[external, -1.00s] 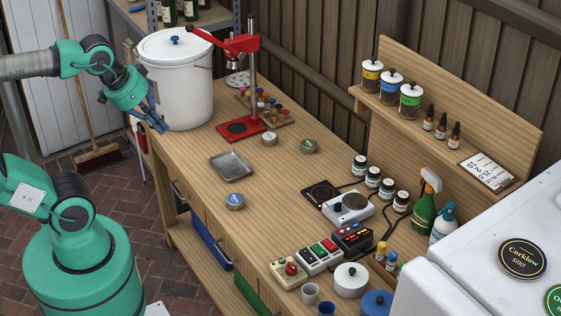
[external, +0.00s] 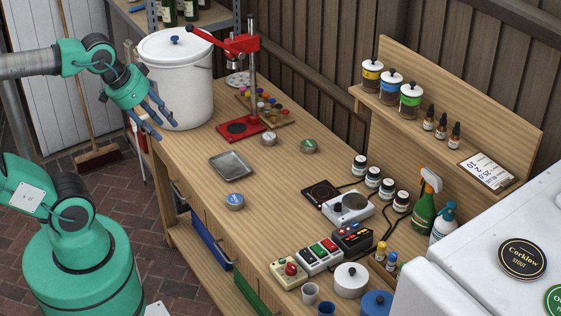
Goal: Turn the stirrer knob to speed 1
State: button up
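A white box with a round grey top plate (external: 351,204), which looks like the stirrer, sits on the right half of the wooden bench. A small dark knob (external: 338,208) shows on its left side. Its setting is too small to read. My gripper (external: 167,130) is at the far left end of the bench, in front of the white bucket and well away from the stirrer. Its blue fingers are spread apart with nothing between them.
A black flat device (external: 321,193) is beside the stirrer. A cream box with a red knob (external: 290,270), a button box (external: 319,256) and a dark box (external: 352,237) stand nearer the front. A grey tray (external: 231,165) and small tins lie mid-bench, with bare wood between.

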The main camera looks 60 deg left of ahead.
jog(key=w+d+r+g+p, duration=0.1)
jog(key=w+d+r+g, duration=0.15)
jog(key=w, duration=1.25)
jog(key=m+g+p, duration=0.2)
jog(key=g+p, duration=0.1)
send_over(338, 203)
notch_tip(338, 203, down, 26)
jog(key=r, duration=0.1)
jog(key=shift+d+f+y, duration=0.3)
jog(key=shift+d+f, duration=0.05)
jog(key=shift+f, duration=0.05)
jog(key=shift+f, duration=0.1)
jog(key=f, duration=0.9)
jog(key=f+b, duration=0.1)
jog(key=f, duration=0.3)
jog(key=shift+w+a+f, duration=0.1)
jog(key=shift+a+f, duration=0.2)
jog(key=shift+a, duration=0.05)
jog(key=shift+c, duration=0.5)
